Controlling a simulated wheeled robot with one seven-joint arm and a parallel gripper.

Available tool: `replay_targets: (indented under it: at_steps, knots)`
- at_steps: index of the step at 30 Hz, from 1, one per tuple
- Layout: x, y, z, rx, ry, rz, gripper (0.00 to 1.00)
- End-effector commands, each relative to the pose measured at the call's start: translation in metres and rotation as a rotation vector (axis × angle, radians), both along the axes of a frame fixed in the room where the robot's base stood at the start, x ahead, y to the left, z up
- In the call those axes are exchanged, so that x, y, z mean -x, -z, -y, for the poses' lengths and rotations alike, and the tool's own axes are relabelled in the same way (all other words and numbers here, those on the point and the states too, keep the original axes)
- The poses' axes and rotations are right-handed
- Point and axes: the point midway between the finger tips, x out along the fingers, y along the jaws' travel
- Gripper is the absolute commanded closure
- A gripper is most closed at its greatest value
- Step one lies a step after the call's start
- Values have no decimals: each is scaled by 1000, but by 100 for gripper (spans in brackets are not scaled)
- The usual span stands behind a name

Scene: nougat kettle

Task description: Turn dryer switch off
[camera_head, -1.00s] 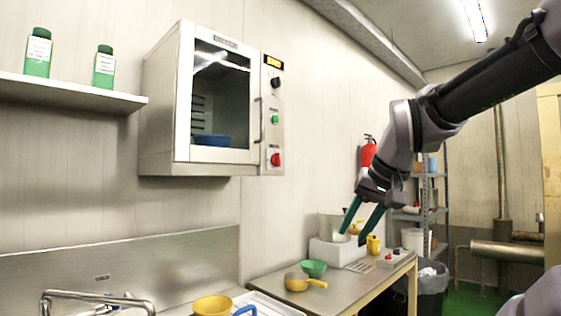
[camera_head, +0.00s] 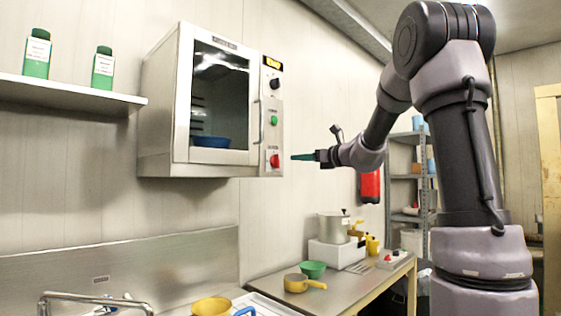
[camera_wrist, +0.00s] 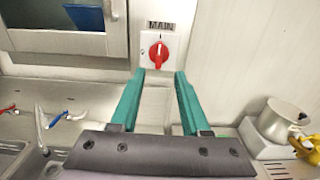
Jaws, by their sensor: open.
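The dryer (camera_head: 160,120) is a steel wall cabinet with a glass door. Its control panel on the right carries a red rotary switch (camera_head: 275,160) low down, below a green button (camera_head: 274,120) and a black knob (camera_head: 275,84). In the wrist view the red switch (camera_wrist: 158,52) sits on a white plate marked MAIN, with its handle about upright. My gripper (camera_head: 293,157) is just right of the switch, pointing at it, apart from it. In the wrist view my gripper (camera_wrist: 160,73) is open and empty, its green fingers spread to either side below the switch.
A blue bowl (camera_head: 211,141) is inside the dryer.

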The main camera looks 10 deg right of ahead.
Motion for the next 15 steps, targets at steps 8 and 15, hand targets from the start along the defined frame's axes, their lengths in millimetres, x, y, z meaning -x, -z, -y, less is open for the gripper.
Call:
replay_targets:
  at_steps: [8,15]
  knots:
    - [-36,1,-28,1,-4,0,54]
    - [-69,1,-52,4,-3,1,54]
